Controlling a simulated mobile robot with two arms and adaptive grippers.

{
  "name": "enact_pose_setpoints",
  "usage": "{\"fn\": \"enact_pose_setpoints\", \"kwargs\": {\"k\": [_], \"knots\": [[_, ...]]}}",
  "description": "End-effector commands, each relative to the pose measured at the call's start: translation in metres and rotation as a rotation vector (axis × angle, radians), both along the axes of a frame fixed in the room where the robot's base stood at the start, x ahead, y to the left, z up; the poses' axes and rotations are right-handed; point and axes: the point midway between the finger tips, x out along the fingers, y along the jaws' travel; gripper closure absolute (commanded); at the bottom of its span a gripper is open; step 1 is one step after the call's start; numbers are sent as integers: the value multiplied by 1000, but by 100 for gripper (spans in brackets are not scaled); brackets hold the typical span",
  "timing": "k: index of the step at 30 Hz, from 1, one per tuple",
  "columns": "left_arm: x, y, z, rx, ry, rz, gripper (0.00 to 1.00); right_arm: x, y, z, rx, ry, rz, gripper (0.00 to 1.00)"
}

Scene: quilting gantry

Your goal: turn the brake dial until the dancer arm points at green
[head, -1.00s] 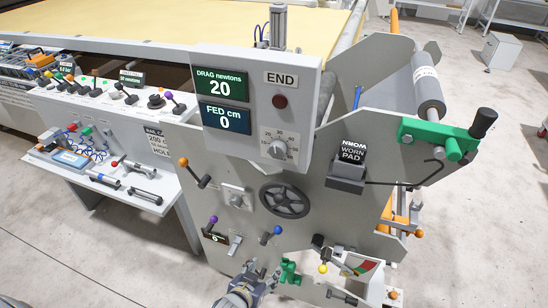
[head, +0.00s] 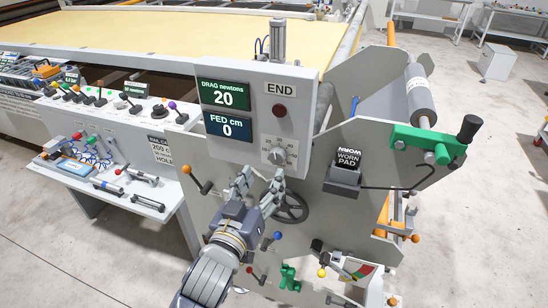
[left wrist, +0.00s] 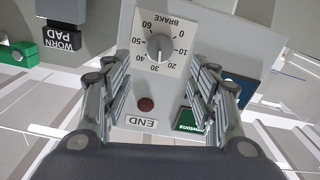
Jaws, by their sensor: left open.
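The brake dial (head: 277,157) is a grey knob on a white scale plate, low on the control box. In the left wrist view the knob (left wrist: 160,46) shows upside down, with numbers from 0 to 60 around it. My left gripper (head: 260,180) is open just below and in front of the dial. Its fingers (left wrist: 160,68) are spread to both sides, apart from the knob. A small red, yellow and green gauge (head: 357,269) sits low on the machine, near a yellow ball (head: 321,272). I cannot tell which colour the dancer arm points at. My right gripper is not in view.
The control box screens (head: 226,108) read drag 20 and fed 0. A red-brown END button (head: 279,111) is above the dial. A black handwheel (head: 291,207) is behind my left gripper. A worn-pad box (head: 344,180) and a green crank (head: 428,144) are to the right.

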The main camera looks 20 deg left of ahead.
Motion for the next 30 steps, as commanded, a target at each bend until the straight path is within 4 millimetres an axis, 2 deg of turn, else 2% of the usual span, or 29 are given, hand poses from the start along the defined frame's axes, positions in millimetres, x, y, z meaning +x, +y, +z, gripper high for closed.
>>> {"fn": "enact_pose_setpoints", "kwargs": {"k": [6,13,18,27,28,30], "knots": [[41,-1,3,2,-1,1,46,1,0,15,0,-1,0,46],[71,-2,2,1,-1,0,46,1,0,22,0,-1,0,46],[80,-3,0,1,0,1,46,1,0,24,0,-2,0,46],[82,-3,0,0,0,1,46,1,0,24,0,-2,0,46],[82,-3,0,0,0,1,48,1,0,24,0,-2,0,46],[82,-3,0,0,0,1,64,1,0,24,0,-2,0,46]]}}
